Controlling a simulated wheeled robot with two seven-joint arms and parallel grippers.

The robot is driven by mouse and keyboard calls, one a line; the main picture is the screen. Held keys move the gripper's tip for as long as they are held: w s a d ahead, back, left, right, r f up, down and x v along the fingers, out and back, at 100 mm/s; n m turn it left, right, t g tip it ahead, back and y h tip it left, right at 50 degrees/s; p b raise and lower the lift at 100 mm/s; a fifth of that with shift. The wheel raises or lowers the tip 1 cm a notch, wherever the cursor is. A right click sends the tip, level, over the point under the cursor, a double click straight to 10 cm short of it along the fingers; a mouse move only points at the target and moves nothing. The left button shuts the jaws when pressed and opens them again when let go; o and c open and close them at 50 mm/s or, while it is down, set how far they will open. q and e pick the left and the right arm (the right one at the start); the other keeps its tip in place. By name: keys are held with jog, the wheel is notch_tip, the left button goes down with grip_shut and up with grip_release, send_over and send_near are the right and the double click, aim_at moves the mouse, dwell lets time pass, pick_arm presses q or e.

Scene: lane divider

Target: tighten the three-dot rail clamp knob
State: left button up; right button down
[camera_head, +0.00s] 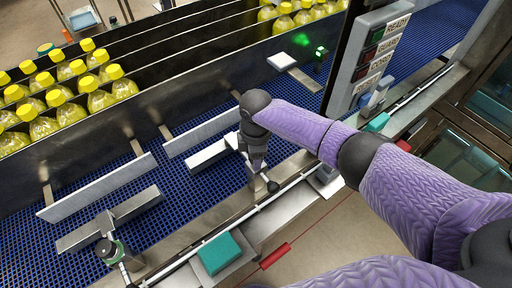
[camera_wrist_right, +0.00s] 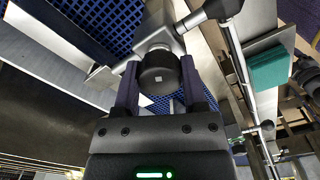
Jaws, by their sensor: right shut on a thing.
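My right gripper (camera_head: 257,167) reaches down over the rail clamp at the middle of the conveyor's near side. In the right wrist view its two fingers (camera_wrist_right: 160,82) are on either side of a dark round knob (camera_wrist_right: 159,73) and shut on it. The knob sits on a grey metal clamp body (camera_wrist_right: 160,25) with a rod going through. In the head view my gripper hides most of this knob. My left gripper is not in view.
Another clamp with a dark knob (camera_head: 107,249) stands at the lower left. A teal block (camera_head: 220,253) and a red handle (camera_head: 274,256) lie near the front rail. Yellow-capped bottles (camera_head: 98,96) fill the far lanes. A panel reading READY and GUARD (camera_head: 378,50) stands at right.

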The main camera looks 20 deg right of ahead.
jog(key=m+p, duration=0.1)
jog(key=m, duration=0.1)
jog(key=shift+r+m, duration=0.2)
jog(key=shift+m, duration=0.2)
jog(key=m+p, duration=0.2)
jog(key=m, duration=0.1)
jog(key=shift+m, duration=0.3)
jog(key=m+p, duration=0.1)
jog(key=m, duration=0.4)
jog(key=shift+w+p, duration=0.1)
jog(key=shift+p, duration=0.3)
jog(key=shift+m, duration=0.5)
jog(key=shift+c, duration=2.4)
grip_release()
jog(key=o, duration=0.3)
jog(key=shift+f, duration=0.15)
jog(key=shift+o, duration=0.2)
notch_tip(320, 180, up, 10)
jog(key=p, duration=0.3)
jog(key=shift+p, duration=0.35)
